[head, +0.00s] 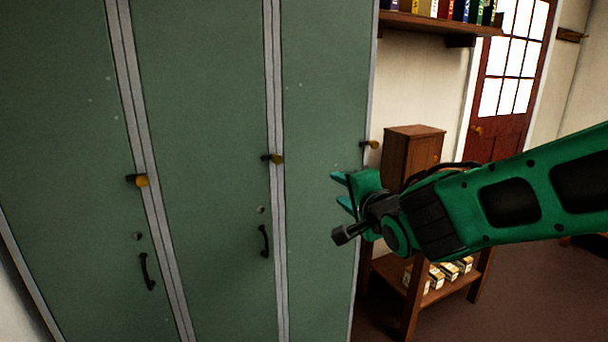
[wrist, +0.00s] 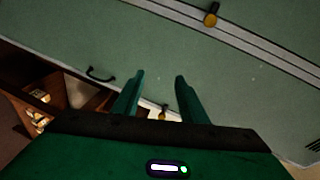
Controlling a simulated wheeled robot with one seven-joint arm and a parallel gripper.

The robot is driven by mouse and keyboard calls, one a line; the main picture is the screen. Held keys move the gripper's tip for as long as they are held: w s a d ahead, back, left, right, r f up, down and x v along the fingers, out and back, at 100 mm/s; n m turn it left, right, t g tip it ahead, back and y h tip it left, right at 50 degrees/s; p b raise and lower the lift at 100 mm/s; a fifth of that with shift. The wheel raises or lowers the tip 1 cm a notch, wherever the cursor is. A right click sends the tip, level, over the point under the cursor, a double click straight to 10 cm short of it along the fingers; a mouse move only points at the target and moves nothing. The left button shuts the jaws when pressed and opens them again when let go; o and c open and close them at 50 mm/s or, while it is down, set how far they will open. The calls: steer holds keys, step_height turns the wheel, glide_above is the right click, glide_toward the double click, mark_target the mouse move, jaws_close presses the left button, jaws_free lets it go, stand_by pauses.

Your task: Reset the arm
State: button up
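My green arm reaches in from the right in the head view. My gripper (head: 342,190) is in front of the right-hand locker door, its fingers pointing left. In the wrist view my gripper (wrist: 157,92) shows two green fingers spread apart with nothing between them. The gripper is open and empty. The right locker door (head: 322,100) is behind it in the head view; whether the fingers touch it I cannot tell.
Green lockers (head: 200,90) with yellow knobs (head: 276,159) and black handles (head: 264,241) fill the left. A wooden stand (head: 414,300) with small boxes is below my arm. A bookshelf (head: 430,24) and a red-brown door (head: 500,125) are behind. Some floor shows at lower right.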

steer(key=s+d+f+n+g+h, duration=0.1)
steer(key=s+d+f+g+h, duration=0.15)
steer(key=d, duration=0.55)
steer(key=s+d+f+g+h, duration=0.1)
steer(key=d+f+h, duration=0.25)
steer(key=d, duration=0.55)
steer(key=s+d+f+n+g+h, duration=0.1)
steer(key=s+d+f+g, duration=0.4)
steer(key=s+d, duration=0.55)
steer(key=s+d+f+n+g+y, duration=0.1)
steer(key=s+d+f+n+g, duration=0.1)
steer(key=s, duration=0.8)
steer(key=s+d+f+n+g+y, duration=0.1)
steer(key=s+g, duration=0.3)
steer(key=s, duration=0.7)
steer(key=shift+s+d+f+n+g+y, duration=0.3)
steer(key=shift+d+f+n+g+y, duration=0.15)
steer(key=shift+d, duration=0.4)
steer(key=shift+r, duration=0.1)
